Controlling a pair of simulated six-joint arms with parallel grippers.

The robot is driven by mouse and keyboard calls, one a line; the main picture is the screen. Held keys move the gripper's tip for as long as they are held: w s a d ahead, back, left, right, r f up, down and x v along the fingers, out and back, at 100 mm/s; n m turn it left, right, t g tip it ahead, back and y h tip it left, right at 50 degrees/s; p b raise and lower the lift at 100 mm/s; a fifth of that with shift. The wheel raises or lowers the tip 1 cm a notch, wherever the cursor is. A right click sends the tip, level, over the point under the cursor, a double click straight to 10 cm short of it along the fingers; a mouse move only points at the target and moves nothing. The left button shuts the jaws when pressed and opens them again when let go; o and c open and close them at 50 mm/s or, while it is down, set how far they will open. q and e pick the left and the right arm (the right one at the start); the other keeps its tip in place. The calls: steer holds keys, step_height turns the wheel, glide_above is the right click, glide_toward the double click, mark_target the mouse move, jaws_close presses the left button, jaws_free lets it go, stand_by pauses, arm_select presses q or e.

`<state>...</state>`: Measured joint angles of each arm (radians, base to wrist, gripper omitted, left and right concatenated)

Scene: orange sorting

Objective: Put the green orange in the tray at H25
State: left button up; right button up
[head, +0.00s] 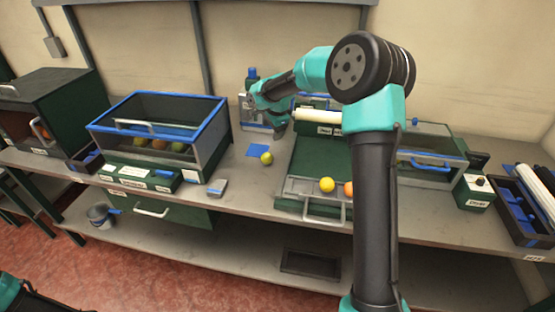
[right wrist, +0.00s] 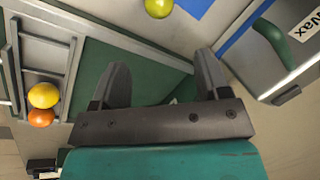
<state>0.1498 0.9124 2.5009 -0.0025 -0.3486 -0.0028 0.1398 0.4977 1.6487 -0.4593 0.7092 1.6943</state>
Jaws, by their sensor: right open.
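The green orange (head: 266,158) is a small yellow-green fruit on the grey bench, beside a blue square. It also shows at the top edge of the right wrist view (right wrist: 159,8), beyond the fingers. My right gripper (right wrist: 162,70) is open and empty, with its two dark fingers apart. In the head view it is above and behind the green orange, partly hidden by its own wrist. A tray-like rack (head: 292,186) holds a yellow and an orange fruit. I cannot read H25 on any label. My left gripper is out of view; only part of my left arm shows at bottom left.
A blue-rimmed glass case (head: 216,118) with fruit inside stands left of the green orange. A green machine (head: 305,160) stands to the right. A small grey device (head: 217,187) lies near the front edge. A dark tray (head: 311,264) sits on the lower shelf.

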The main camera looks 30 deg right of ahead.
mark_target(268, 155)
steer(key=shift+w, duration=0.1)
steer(key=x, duration=1.2)
steer(key=shift+f, duration=0.15)
steer(key=shift+x, duration=2.55)
steer(key=c, duration=0.8)
